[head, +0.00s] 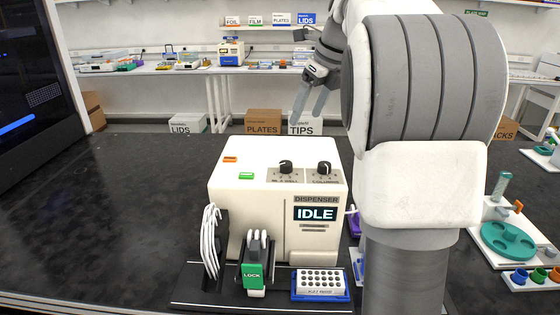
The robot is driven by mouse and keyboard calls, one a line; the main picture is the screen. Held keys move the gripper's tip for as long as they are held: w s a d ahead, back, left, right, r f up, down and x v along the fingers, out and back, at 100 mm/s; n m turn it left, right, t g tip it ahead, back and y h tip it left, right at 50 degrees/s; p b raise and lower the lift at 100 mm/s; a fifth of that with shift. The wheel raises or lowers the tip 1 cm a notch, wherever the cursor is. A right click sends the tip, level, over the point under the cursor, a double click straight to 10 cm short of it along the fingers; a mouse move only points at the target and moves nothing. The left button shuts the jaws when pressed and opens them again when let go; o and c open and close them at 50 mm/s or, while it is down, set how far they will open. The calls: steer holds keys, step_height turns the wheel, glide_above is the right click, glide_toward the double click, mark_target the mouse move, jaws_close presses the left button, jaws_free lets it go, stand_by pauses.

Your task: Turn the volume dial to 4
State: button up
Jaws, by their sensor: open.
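A white dispenser (265,215) stands on the dark bench, with "IDLE" on its display (315,214). Two black dials sit side by side on its sloped top, a left dial (286,167) and a right dial (324,168), each on a grey scale plate. The plate lettering is too small to read surely, but the right one looks like "COLUMNS". I cannot read either dial's setting. My gripper (307,112) is open and empty, fingers pointing down. In the picture it appears above and behind the dials, apart from them.
An orange button (230,159) and a green button (246,176) are on the dispenser's top left. A green "LOCK" lever (252,275) and a blue-rimmed plate (321,297) are in front. A teal rotor (507,241) stands at right. The bench left of the dispenser is clear.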

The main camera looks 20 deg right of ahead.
mark_target(286, 163)
steer(key=b+x, duration=0.2)
steer(key=x, duration=1.4)
steer(key=shift+f, duration=0.25)
steer(key=shift+c, duration=0.3)
jaws_close()
